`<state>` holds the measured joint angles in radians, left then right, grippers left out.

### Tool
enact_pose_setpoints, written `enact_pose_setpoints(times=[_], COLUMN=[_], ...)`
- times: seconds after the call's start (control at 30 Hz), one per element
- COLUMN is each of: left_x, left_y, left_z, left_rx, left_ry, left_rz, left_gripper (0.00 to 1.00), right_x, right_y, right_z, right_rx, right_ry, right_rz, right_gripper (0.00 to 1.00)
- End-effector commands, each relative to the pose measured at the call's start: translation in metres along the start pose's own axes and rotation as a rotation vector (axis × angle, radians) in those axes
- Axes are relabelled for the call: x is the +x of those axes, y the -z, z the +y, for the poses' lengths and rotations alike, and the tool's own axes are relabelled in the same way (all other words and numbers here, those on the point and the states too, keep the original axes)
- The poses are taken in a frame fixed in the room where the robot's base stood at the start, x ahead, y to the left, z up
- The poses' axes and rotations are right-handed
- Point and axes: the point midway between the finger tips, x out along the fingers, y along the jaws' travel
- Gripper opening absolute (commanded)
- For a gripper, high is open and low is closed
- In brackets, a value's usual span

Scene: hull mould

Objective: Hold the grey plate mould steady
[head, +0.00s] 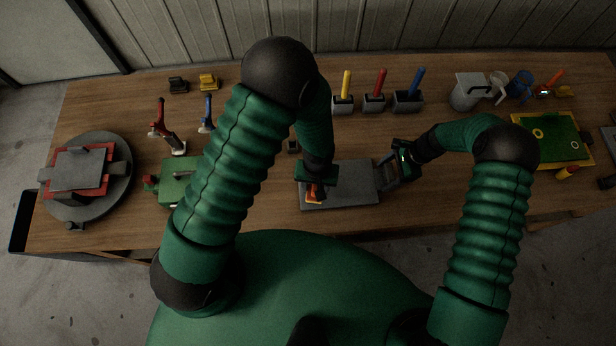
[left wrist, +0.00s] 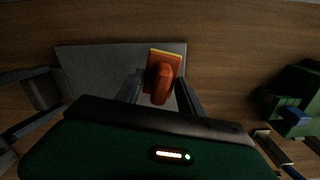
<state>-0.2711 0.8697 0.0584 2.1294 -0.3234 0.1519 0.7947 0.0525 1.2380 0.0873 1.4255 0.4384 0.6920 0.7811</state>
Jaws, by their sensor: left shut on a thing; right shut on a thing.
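The grey plate mould (head: 352,181) lies flat on the wooden table in front of me; it also shows in the left wrist view (left wrist: 90,65). My right gripper (head: 383,176) is shut on the mould's right edge. In the left wrist view my right gripper (left wrist: 40,92) is at the left. My left gripper (head: 315,189) is shut on an orange hand tool (head: 314,197) with a yellow edge, over the left part of the mould. The tool shows clearly in the left wrist view (left wrist: 163,75). Whether it touches the mould I cannot tell.
Left of the mould stand a green box (head: 177,184) and a round grey turntable (head: 118,190) with a red frame. Behind are holders with yellow, red and blue handled tools (head: 374,100). A grey pitcher (head: 468,92) and a green tray (head: 550,137) stand right.

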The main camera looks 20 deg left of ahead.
Motion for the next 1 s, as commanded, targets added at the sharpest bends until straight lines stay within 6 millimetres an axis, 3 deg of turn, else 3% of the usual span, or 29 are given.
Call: enact_pose_setpoints(times=[0.8, 1.0], left_x=[0.000, 0.000], left_y=[0.033, 0.067], left_z=[0.137, 0.126], left_rx=[0.002, -0.005], left_ry=[0.000, 0.000], left_rz=[0.000, -0.001], left_gripper=[0.12, 0.12], right_x=[-0.001, -0.001], right_y=[0.000, 0.000], right_z=[0.000, 0.000], right_rx=[0.000, 0.000], right_ry=[0.001, 0.001], right_rz=[0.000, 0.000], right_gripper=[0.46, 0.46])
